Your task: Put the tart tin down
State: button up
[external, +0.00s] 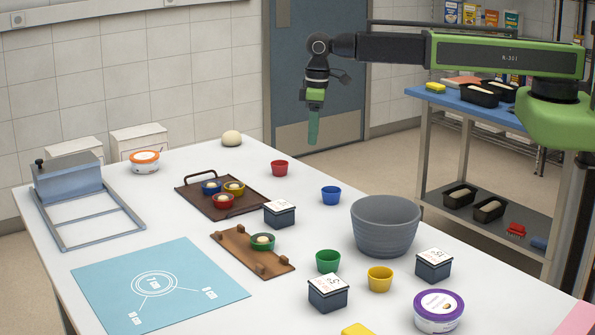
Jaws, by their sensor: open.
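My gripper (313,138) hangs pointing down in the air above the far side of the table, holding nothing that I can see. Its jaws are open, though the gap is hard to see from here. Small tart tins are on the white table. Empty-looking ones are red (280,168), blue (331,196), green (327,261) and yellow (380,279). A filled green tin (262,243) sits on a brown wooden board (234,243). Filled blue (211,188), yellow (234,190) and red (224,201) tins sit together on a dark brown handled tray (193,199).
A grey bowl (386,228) and dark boxes with white tops (434,265) stand right of the board. A blue mat (160,285), metal frame device (68,180), orange-lidded tub (145,161) and dough ball (231,138) are left. A purple-lidded tub (438,311) is at front.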

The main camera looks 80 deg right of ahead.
jog(key=s+d, duration=0.2)
jog(key=s, duration=0.6)
jog(key=s+d, duration=0.3)
jog(key=s, duration=0.5)
jog(key=shift+s+d+m+g, duration=0.2)
jog(key=shift+d+m+g, duration=0.1)
jog(key=shift+m, duration=0.1)
jog(key=shift+f, duration=0.15)
notch_tip(320, 180, down, 6)
jog(key=b, duration=0.6)
dwell(5.0)
